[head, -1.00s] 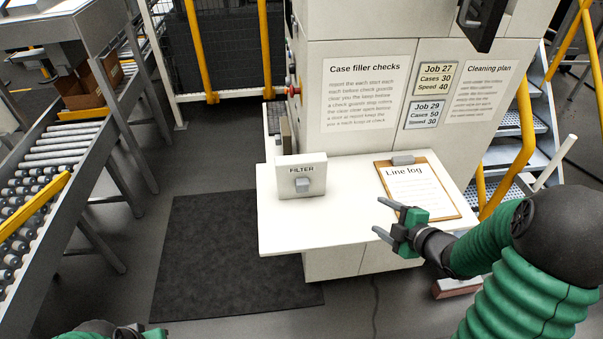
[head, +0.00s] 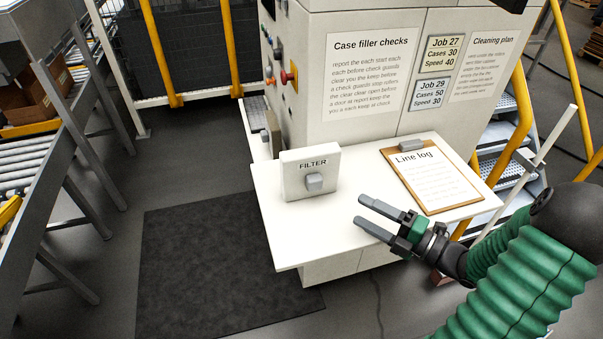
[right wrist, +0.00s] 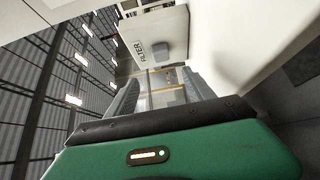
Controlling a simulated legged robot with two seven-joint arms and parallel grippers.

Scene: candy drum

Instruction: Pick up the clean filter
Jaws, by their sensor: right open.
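The clean filter (head: 310,174) is a white square block labelled FILTER with a grey knob on its front. It stands upright on the white shelf (head: 310,243), near its left end. My right gripper (head: 362,212) is open and empty over the shelf, to the right of and nearer than the filter, apart from it. In the right wrist view the filter (right wrist: 150,45) shows beyond the two fingers (right wrist: 162,96), turned on its side. My left gripper is not in view.
A clipboard with the line log (head: 432,177) lies on the shelf's right part. The case filler cabinet (head: 372,113) rises behind the shelf. A dark floor mat (head: 205,265) lies to the left, a roller conveyor (head: 25,165) at the far left. Yellow-railed steps stand at the right.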

